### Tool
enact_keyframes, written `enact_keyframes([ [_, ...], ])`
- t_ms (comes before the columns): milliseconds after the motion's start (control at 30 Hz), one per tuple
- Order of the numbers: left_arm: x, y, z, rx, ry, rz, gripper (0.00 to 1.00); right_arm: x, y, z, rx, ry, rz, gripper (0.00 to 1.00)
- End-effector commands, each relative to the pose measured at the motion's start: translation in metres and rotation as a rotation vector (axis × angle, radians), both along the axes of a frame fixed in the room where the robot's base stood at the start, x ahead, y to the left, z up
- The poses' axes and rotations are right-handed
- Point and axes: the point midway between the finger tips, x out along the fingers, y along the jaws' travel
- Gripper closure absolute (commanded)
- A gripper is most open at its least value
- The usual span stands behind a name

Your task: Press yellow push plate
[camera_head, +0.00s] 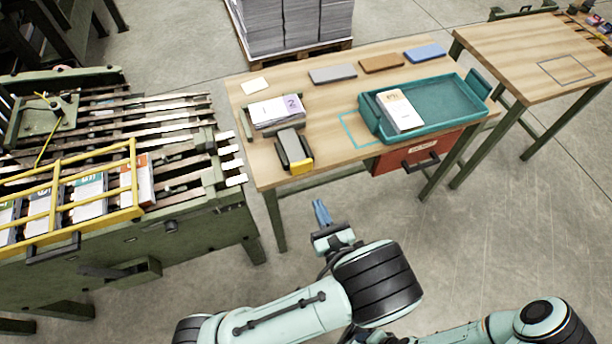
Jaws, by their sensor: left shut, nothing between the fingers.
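A small yellow plate (301,167) shows at the front end of a dark grey device (293,147) on the wooden table, near its front left edge. My left gripper (322,211) is in front of the table and nearer to me, with its blue fingers shut and empty. It is apart from the yellow plate, below and slightly right of it in the picture. My right arm shows only in part at the bottom right, and its gripper is out of view.
The wooden table (340,110) also holds a stack of printed sheets (272,110), a teal tray (440,100) with a booklet (398,109), and several coloured blocks. A green machine with a yellow guard frame (136,180) stands left. Bare floor lies in front.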

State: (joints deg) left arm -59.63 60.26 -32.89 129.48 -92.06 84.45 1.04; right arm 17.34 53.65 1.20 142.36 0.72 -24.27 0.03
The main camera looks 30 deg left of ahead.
Motion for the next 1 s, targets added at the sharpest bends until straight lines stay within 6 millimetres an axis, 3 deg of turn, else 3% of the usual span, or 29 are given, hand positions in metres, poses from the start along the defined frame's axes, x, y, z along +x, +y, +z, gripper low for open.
enact_keyframes([
  [200, 0.031, 0.038, -0.001, -0.001, -0.002, 0.004, 1.0, 0.001, 0.0, -0.003, 0.0, -0.004, 0.0, 0.57],
  [433, 0.056, 0.067, -0.001, 0.0, -0.001, 0.002, 1.0, 0.003, 0.0, -0.006, -0.001, -0.009, -0.002, 0.57],
  [633, 0.066, 0.077, 0.0, 0.0, 0.0, 0.001, 1.0, 0.003, 0.0, -0.007, -0.001, -0.011, -0.002, 0.57],
  [1000, 0.067, 0.079, 0.0, 0.0, 0.0, 0.0, 1.0, 0.003, 0.0, -0.007, -0.001, -0.012, -0.002, 0.57],
])
